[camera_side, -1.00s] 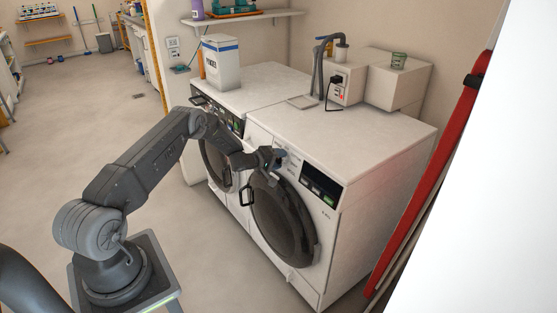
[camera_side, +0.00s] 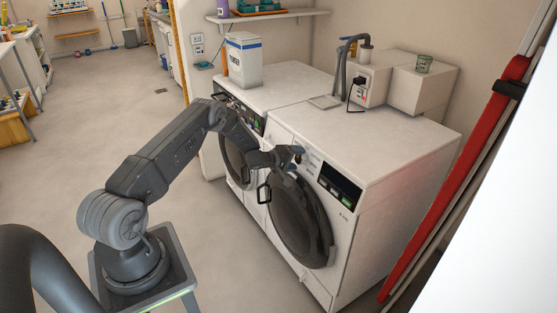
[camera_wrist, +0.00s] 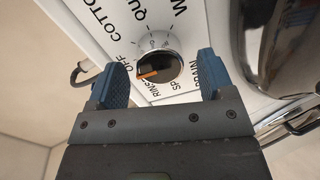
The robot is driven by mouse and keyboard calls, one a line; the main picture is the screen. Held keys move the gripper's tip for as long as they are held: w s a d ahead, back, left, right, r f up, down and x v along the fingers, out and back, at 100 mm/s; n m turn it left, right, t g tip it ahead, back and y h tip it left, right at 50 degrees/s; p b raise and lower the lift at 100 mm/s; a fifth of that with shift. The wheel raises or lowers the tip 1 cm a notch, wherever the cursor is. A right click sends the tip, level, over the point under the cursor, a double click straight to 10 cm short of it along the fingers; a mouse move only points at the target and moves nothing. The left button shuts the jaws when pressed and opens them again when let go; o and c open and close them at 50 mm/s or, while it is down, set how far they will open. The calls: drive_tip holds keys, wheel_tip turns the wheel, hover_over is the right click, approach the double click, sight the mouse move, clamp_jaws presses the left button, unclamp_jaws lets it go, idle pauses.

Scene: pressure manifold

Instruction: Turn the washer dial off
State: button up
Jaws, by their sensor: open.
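The washer dial (camera_wrist: 160,68) is a dark round knob with a shiny face and an orange mark. In the wrist view the mark points left, between the labels OFF and RINSE. My gripper (camera_wrist: 162,60) is open, with one blue finger pad on each side of the dial. A gap shows between the dial and each pad; I cannot tell the depth. In the side view my gripper (camera_side: 294,157) is at the front panel of the right-hand washer (camera_side: 352,215), left of its dark display (camera_side: 340,185). The dial is not clearly visible there.
The round door (camera_side: 302,225) with its handle is just below my gripper. A second machine (camera_side: 283,88) stands close on the left, with a white box (camera_side: 243,60) on top. A red board (camera_side: 455,180) leans at the right. The floor in front is open.

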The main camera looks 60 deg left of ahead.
drive_tip(key=v, duration=1.2)
drive_tip(key=shift+s+r, duration=0.2)
drive_tip(key=shift+s, duration=0.05)
drive_tip(key=shift+w+d, duration=0.1)
drive_tip(key=shift+d, duration=0.05)
drive_tip(key=d+r+m+g+y, duration=0.1)
drive_tip(key=d+r+m+y, duration=0.1)
drive_tip(key=d+r, duration=0.45)
drive_tip(key=s+d+r+m+g+y, duration=0.1)
drive_tip(key=d+r+m+g, duration=0.15)
drive_tip(key=r, duration=0.75)
drive_tip(key=d+r+m+g+y, duration=0.1)
drive_tip(key=d+r+m+y, duration=0.1)
drive_tip(key=d+r, duration=0.45)
drive_tip(key=s+d+r+m+g+h, duration=0.2)
drive_tip(key=s+d, duration=0.6)
drive_tip(key=s, duration=0.5)
drive_tip(key=s+d+r+m+g+h, duration=0.2)
drive_tip(key=s+d+r+m, duration=0.2)
drive_tip(key=s+d+m, duration=0.3)
drive_tip(key=s+d, duration=0.2)
drive_tip(key=s, duration=0.3)
drive_tip(key=shift+s+d+r, duration=0.2)
drive_tip(key=shift+s+d, duration=0.1)
drive_tip(key=shift+s, duration=0.05)
drive_tip(key=shift+g, duration=0.25)
